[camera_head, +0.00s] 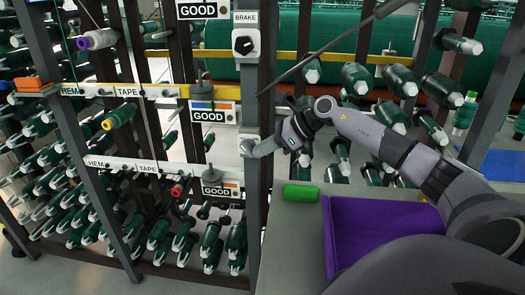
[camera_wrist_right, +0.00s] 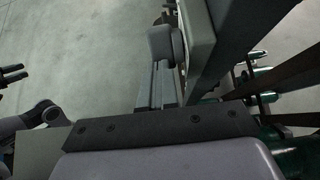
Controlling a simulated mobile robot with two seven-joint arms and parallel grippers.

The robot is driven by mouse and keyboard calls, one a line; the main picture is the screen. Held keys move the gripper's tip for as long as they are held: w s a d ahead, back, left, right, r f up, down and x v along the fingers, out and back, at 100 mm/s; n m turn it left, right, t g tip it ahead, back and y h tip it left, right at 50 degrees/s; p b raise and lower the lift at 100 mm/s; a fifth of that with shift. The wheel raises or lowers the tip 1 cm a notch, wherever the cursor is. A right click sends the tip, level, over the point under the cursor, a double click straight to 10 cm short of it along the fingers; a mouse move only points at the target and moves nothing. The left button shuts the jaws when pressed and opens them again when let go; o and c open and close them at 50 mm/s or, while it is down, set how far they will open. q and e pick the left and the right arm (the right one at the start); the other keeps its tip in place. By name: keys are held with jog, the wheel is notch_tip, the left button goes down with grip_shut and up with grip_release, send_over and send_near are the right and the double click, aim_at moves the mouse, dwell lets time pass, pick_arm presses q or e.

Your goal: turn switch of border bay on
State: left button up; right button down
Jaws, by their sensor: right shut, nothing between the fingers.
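A light grey switch box (camera_head: 249,137) sits on the dark upright post, below the box marked BRAKE (camera_head: 246,45) with its black knob. No label reading border bay can be made out. My right gripper (camera_head: 250,149) is shut and empty, with its tips at the lower switch box. In the right wrist view, the shut fingers (camera_wrist_right: 158,68) point at a grey rounded block (camera_wrist_right: 161,42) beside a pale plate (camera_wrist_right: 199,35). Whether they touch it I cannot tell. Two dark prongs at the left edge of that view look like my left gripper (camera_wrist_right: 13,74); their state is unclear.
Racks of green spools (camera_head: 365,78) stand behind and left of the post. Signs marked GOOD (camera_head: 210,116), HEM and TAPE hang on the rack rails. A purple tray (camera_head: 375,225) and a green block (camera_head: 301,192) are on the grey surface right of the post.

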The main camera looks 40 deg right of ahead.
jog(key=f+b, duration=0.2)
jog(key=w+f+b, duration=0.1)
jog(key=shift+a+f, duration=0.3)
jog(key=shift+f, duration=0.05)
dwell(0.3)
dwell(0.4)
dwell(0.9)
jog(key=shift+r, duration=0.15)
